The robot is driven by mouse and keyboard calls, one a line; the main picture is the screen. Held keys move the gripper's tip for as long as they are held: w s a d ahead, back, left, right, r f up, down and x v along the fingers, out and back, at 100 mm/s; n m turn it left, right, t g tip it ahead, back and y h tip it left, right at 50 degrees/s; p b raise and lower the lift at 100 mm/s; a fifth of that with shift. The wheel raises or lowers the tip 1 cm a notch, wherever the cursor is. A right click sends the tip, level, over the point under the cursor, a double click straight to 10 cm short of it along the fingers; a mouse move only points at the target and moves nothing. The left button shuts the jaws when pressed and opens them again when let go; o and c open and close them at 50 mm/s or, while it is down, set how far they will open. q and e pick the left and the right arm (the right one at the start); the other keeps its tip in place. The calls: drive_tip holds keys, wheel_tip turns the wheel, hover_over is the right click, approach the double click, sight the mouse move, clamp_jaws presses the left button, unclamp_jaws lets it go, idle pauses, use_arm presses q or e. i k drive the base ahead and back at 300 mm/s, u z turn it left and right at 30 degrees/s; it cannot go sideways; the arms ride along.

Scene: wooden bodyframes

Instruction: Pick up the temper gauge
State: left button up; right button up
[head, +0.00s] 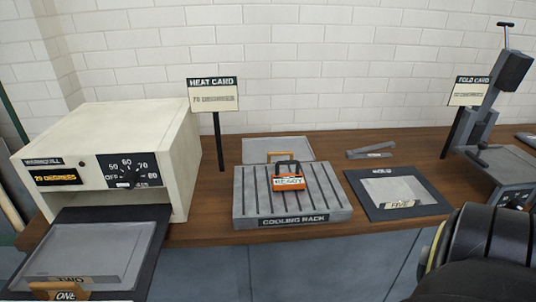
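A small orange block with a white READY label and a dark handle, which looks like the temper gauge (289,183), sits on the grey slatted cooling rack (292,217). It stands near the middle of the rack, with nothing holding it. Part of my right arm fills the lower right corner, but its fingertips do not show. My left gripper is not in view.
A warming box (106,158) stands at left, with a grey tray (90,250) in front of it. A framed panel marked FIVE (412,190) lies right of the rack. A Heat Card sign (214,95) stands behind; a lever press (488,105) is at right.

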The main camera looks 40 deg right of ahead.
sight(284, 181)
drive_tip(key=u, duration=2.45)
drive_tip(key=k, duration=1.35)
drive_tip(key=z, duration=2.15)
